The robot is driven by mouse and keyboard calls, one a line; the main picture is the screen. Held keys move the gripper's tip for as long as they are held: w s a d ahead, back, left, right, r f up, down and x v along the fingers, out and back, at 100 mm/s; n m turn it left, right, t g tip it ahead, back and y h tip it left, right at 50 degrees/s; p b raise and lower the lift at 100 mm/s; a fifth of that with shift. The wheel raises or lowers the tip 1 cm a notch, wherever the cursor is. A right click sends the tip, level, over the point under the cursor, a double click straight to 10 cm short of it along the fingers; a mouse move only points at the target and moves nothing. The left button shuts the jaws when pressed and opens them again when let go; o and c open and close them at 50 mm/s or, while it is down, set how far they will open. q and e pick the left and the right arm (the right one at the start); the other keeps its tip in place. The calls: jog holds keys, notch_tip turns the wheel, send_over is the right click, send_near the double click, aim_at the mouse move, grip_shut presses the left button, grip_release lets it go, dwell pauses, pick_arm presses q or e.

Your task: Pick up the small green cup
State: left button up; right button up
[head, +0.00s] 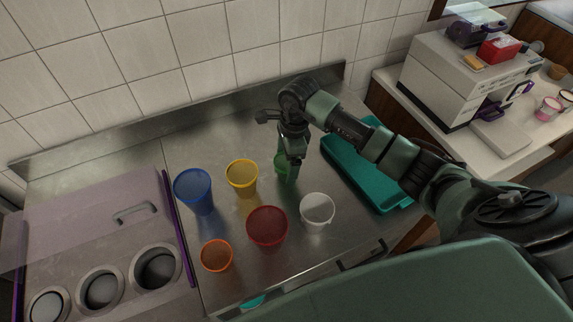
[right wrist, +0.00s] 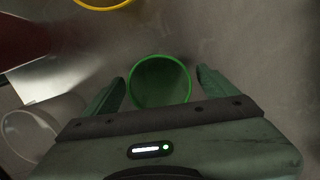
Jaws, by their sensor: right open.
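The small green cup (head: 281,165) stands on the steel counter, partly hidden behind my right gripper in the head view. In the right wrist view the green cup (right wrist: 160,82) shows from above, its round mouth between the two fingers. My right gripper (head: 289,170) is open and points down at the cup, with one finger on each side of it. In the right wrist view the right gripper's fingers (right wrist: 160,88) look apart from the rim, with a small gap on both sides. My left gripper is not in view.
Several other cups stand nearby: blue (head: 194,190), yellow (head: 242,177), red (head: 267,229), orange (head: 216,256) and white (head: 317,210). A teal tray (head: 362,180) lies right of the green cup. A tiled wall (head: 200,45) closes the back.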

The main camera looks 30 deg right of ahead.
jog(key=shift+f, duration=0.1)
jog(key=c, duration=1.4)
